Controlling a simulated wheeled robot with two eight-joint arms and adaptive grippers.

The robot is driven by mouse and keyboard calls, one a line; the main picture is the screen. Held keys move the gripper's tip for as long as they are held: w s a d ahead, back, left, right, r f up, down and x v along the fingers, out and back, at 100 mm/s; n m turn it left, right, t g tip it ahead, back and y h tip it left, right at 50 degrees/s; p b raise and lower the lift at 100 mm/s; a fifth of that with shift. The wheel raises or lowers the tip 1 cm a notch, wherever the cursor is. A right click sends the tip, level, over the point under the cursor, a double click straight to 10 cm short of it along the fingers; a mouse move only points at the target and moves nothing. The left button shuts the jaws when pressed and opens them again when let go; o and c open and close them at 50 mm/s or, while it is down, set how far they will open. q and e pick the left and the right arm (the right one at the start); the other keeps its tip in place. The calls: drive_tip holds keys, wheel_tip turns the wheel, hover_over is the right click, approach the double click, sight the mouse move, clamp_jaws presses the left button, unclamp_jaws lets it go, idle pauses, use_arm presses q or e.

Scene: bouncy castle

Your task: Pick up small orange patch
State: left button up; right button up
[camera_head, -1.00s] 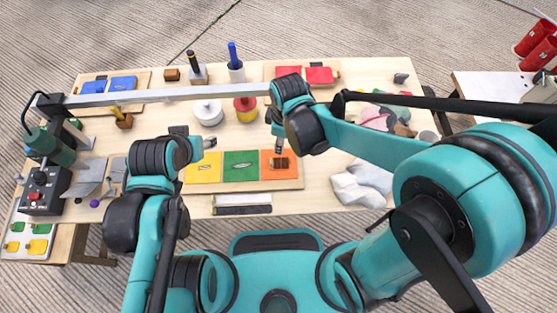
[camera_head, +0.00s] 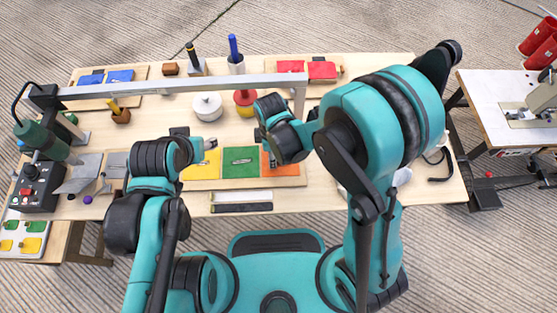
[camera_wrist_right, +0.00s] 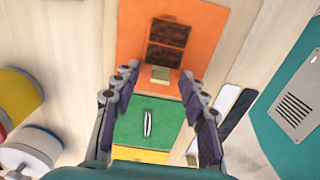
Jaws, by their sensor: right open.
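The orange panel (camera_head: 268,164) lies at the right end of the row with the green and yellow panels, partly hidden by my right arm in the head view. In the right wrist view the orange panel (camera_wrist_right: 133,40) carries a dark brown block (camera_wrist_right: 167,35) and a small tan piece (camera_wrist_right: 160,75). I cannot make out a separate small orange patch. My right gripper (camera_wrist_right: 156,76) is open and empty, its fingers spread either side of the panel's near part. My left gripper (camera_head: 209,144) is above the yellow panel's far edge; its jaws are too small to judge.
A white round jar (camera_head: 207,107) and a red-yellow spool (camera_head: 245,103) stand behind. A long grey bar (camera_head: 180,88) crosses above the table.

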drive_tip(key=shift+c, duration=0.4)
drive_tip(key=c, duration=0.9)
drive_tip(key=shift+o, duration=0.2)
drive_tip(key=shift+r, duration=0.1)
